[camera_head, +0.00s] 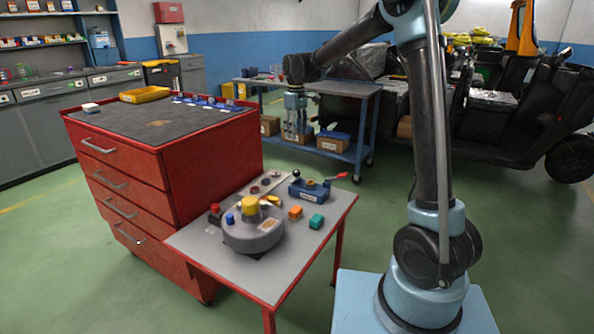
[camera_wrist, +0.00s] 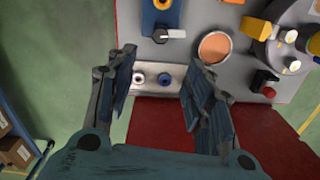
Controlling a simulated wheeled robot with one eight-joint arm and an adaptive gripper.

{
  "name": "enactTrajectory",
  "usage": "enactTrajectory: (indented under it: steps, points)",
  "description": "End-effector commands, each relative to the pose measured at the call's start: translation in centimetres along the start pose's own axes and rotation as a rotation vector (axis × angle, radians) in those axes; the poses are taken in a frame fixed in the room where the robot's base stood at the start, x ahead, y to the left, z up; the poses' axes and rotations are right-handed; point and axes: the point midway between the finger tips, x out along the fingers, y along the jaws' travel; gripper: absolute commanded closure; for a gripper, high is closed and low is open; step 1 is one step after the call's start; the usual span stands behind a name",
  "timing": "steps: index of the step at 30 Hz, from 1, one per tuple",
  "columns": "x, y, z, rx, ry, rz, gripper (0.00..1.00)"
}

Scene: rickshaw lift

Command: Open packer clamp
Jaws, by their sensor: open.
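A blue clamp-like device (camera_head: 310,190) with a label, a dark knob and a red-tipped lever (camera_head: 341,176) sits at the back right of the small grey-topped table; I take it for the packer clamp, but its label is too small to read. In the wrist view a blue body (camera_wrist: 162,14) with a yellow ring and a black-and-white knob (camera_wrist: 168,34) shows at the top edge, partly cut off; the red lever is not seen there. My gripper (camera_head: 297,138) is open and empty, pointing down above the work area. Its spread fingers (camera_wrist: 158,72) also show in the wrist view, apart from the blue body.
A grey round unit (camera_head: 252,233) with a yellow cap stands on the table (camera_head: 215,262), with orange (camera_head: 295,213) and green (camera_head: 316,221) blocks beside it. A metal strip with rings (camera_wrist: 150,79) lies below my fingers. A red drawer cabinet (camera_head: 125,180) stands at the left.

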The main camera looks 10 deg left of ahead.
Motion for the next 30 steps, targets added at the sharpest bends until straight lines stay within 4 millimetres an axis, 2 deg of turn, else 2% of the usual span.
enactTrajectory:
  steps: [24, 30]
  points:
    - [13.6, 0.0, 0.0, 0.003, 0.000, 0.000, 0.52]
    - [15.9, 0.0, 0.0, 0.003, 0.000, 0.000, 0.52]
